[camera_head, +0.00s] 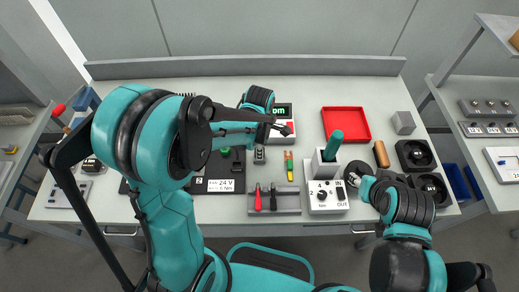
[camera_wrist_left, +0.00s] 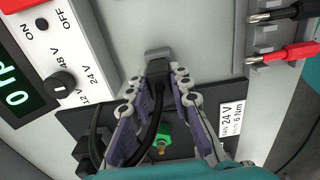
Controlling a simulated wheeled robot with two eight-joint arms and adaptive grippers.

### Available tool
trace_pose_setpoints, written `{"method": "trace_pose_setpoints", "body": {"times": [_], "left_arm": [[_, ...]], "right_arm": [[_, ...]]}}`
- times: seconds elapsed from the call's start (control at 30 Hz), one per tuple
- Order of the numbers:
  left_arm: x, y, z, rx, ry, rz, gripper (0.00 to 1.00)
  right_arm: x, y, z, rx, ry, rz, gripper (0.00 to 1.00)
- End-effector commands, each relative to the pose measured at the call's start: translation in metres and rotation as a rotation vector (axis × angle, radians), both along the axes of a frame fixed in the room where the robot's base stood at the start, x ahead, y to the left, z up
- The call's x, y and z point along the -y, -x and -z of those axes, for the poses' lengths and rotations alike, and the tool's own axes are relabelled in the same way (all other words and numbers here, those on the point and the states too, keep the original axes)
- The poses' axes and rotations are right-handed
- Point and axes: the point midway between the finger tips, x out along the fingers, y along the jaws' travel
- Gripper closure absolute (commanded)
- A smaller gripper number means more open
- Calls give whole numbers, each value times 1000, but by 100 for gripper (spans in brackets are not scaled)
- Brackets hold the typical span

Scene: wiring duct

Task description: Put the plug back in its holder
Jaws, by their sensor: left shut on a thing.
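A black plug (camera_wrist_left: 158,72) with a black cable is between the fingertips of my left gripper (camera_wrist_left: 163,82) in the left wrist view. The gripper is shut on it. A small grey block (camera_wrist_left: 157,53), which looks like the holder, lies right at the plug's far end; I cannot tell whether the plug is seated in it. The grey block also shows in the head view (camera_head: 259,157), just below my left wrist, which partly hides the fingers.
The black 24 V plate (camera_wrist_left: 205,143) with a green part (camera_wrist_left: 165,135) is beneath the left gripper. A power supply (camera_wrist_left: 45,70) stands beside it.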

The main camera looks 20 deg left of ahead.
Motion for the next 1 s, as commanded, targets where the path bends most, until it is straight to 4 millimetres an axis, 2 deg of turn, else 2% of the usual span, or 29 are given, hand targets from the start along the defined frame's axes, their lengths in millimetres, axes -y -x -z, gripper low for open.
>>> {"method": "trace_pose_setpoints", "body": {"times": [0.3, 0.33, 0.4, 0.43, 0.77, 0.87, 1.0], "left_arm": [[0, 0, 9, 0, 0, 0, 100], [0, 0, 9, 0, 0, 0, 78], [0, 0, 8, 0, 0, 0, 59], [0, 0, 8, 0, 0, 0, 56], [0, 0, 6, 0, 0, 0, 56], [0, 0, -4, 0, 0, 0, 56], [0, 1, -30, 0, 0, 0, 56]], "right_arm": [[0, 0, 8, 0, 0, 0, 59], [0, 0, 8, 0, 0, 0, 59], [0, 0, 7, 0, 0, 0, 59], [0, 0, 7, 0, 0, 0, 59], [0, 0, 7, 0, 0, 0, 59], [0, 0, 7, 0, 0, 0, 59], [0, 0, 7, 0, 0, 0, 59]]}}
